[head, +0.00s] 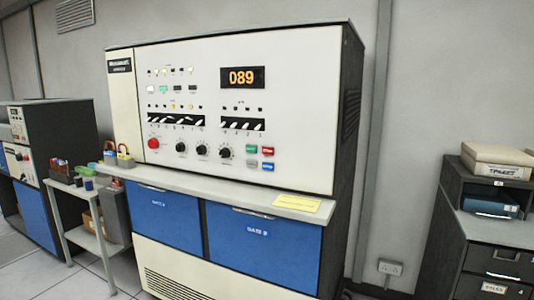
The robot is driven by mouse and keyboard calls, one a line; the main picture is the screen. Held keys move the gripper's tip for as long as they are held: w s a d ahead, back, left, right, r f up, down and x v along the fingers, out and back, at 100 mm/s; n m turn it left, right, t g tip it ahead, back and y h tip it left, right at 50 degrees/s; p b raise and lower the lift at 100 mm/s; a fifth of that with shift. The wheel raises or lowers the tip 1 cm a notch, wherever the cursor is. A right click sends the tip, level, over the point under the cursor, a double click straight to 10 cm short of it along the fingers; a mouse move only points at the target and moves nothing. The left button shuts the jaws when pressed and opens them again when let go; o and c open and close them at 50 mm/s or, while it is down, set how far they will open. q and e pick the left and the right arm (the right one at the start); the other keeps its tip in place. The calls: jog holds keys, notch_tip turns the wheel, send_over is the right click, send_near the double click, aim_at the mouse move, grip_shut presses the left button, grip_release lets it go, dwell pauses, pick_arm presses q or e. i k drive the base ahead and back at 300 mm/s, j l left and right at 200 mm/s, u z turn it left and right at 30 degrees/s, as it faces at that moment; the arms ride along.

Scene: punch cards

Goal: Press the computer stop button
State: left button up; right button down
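The computer (290,130) is a tall cabinet with a white front panel, seen at an angle in the middle of the head view. At the panel's lower right is a cluster of small buttons: a green button (251,149), a red button (267,150), a pale button (251,164) and a blue button (267,166). Their labels are too small to read, so I cannot tell for sure which is stop. A round red knob or button (153,143) sits at the panel's lower left. Neither of my grippers is in view.
A grey ledge (230,199) with a yellow note (297,203) juts out below the panel, above blue doors (260,240). A cart (85,193) with small items stands at the left. A dark drawer cabinet (490,255) stands at the right. Wall space lies between.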

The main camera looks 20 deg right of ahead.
aim_at(269, 151)
jog(key=i+j+z, duration=0.1)
jog(key=i+z, duration=0.25)
jog(key=i, duration=1.1)
